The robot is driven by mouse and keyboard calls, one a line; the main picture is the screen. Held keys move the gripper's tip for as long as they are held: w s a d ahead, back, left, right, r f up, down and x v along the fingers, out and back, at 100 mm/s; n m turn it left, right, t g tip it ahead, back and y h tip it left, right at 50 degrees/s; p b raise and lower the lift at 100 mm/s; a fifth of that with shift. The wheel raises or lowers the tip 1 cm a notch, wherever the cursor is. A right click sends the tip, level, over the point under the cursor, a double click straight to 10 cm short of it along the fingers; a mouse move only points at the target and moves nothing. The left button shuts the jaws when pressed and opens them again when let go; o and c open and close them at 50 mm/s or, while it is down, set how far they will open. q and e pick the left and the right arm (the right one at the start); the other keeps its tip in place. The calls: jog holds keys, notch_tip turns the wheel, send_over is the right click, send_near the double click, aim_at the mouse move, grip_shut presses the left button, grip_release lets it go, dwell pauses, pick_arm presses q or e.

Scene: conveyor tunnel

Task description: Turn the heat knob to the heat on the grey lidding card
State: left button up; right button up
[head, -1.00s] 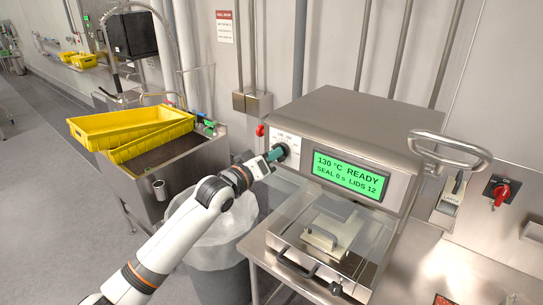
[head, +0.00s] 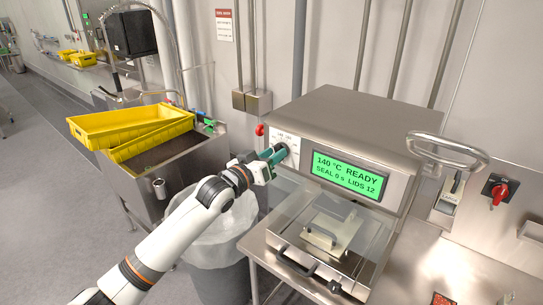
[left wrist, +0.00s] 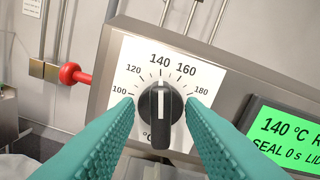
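The heat knob (left wrist: 161,121) is a black round dial with a white mark on the front of the steel sealing machine (head: 345,125). In the left wrist view its mark points straight up at 140 on the white scale. The green display (head: 347,175) reads 140 °C READY, SEAL 0 s, LIDS 12. My left gripper (left wrist: 160,101) is open, its teal fingers on either side of the knob with a small gap at each side. In the head view the gripper (head: 277,154) is right at the knob. I cannot make out a grey lidding card. My right gripper is not in view.
A red button (left wrist: 74,74) sticks out left of the scale. A lined bin (head: 215,250) stands below my left arm. Yellow trays (head: 130,128) rest on the sink at left. A looped metal handle (head: 450,150) and a red rotary switch (head: 497,191) are at right.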

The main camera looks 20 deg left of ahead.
pick_arm(q)
jog(key=b+v, duration=0.3)
jog(key=v, duration=0.9)
jog(key=shift+b, duration=0.4)
